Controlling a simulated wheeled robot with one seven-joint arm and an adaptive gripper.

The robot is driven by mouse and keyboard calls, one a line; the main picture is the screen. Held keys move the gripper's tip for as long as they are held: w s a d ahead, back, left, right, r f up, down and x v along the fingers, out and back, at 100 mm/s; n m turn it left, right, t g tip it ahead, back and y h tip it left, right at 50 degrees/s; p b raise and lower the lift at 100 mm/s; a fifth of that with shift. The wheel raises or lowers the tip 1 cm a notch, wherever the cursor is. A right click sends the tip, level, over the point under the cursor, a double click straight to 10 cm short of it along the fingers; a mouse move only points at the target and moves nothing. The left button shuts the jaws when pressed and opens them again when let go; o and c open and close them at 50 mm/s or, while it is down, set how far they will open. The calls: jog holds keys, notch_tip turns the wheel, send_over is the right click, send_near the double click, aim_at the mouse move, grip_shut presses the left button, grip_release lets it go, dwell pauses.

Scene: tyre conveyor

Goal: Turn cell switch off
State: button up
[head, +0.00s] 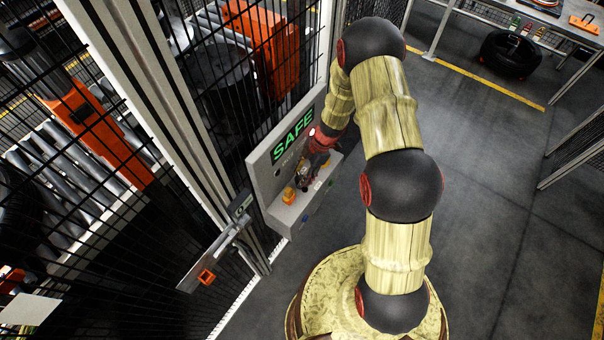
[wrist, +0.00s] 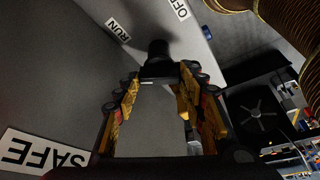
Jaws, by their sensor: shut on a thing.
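The grey control panel (head: 265,172) is fixed to the fence and carries a lit green SAFE sign (head: 293,136). In the wrist view, the cell switch (wrist: 157,50) is a black knob on the panel, near a RUN label (wrist: 118,29) and an OFF label (wrist: 181,9). My gripper (wrist: 162,76) is shut on the knob, with its yellow and black fingers either side of the knob's near end. In the head view my gripper (head: 312,168) is at the panel below the SAFE sign and hides the knob. The knob's exact pointing direction is unclear.
An orange-yellow button (head: 289,195) sits on the panel's lower part, left of my gripper. A blue button (wrist: 208,32) shows in the wrist view. Black mesh fence (head: 110,60) stands to the left. Open floor (head: 490,190) lies right, with a tyre (head: 510,54) beyond.

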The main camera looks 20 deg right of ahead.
jog(key=shift+f+n+g, duration=0.15)
jog(key=shift+n+g, duration=0.45)
jog(key=shift+n, duration=1)
jog(key=o, duration=1.2)
jog(key=shift+c, duration=0.2)
jog(key=shift+w+r, duration=0.25)
jog(key=shift+r, duration=0.05)
jog(key=shift+w+d+r, duration=0.1)
jog(key=shift+r, duration=0.15)
jog(key=s+v, duration=0.1)
jog(key=v, duration=0.6)
jog(key=shift+w, duration=0.3)
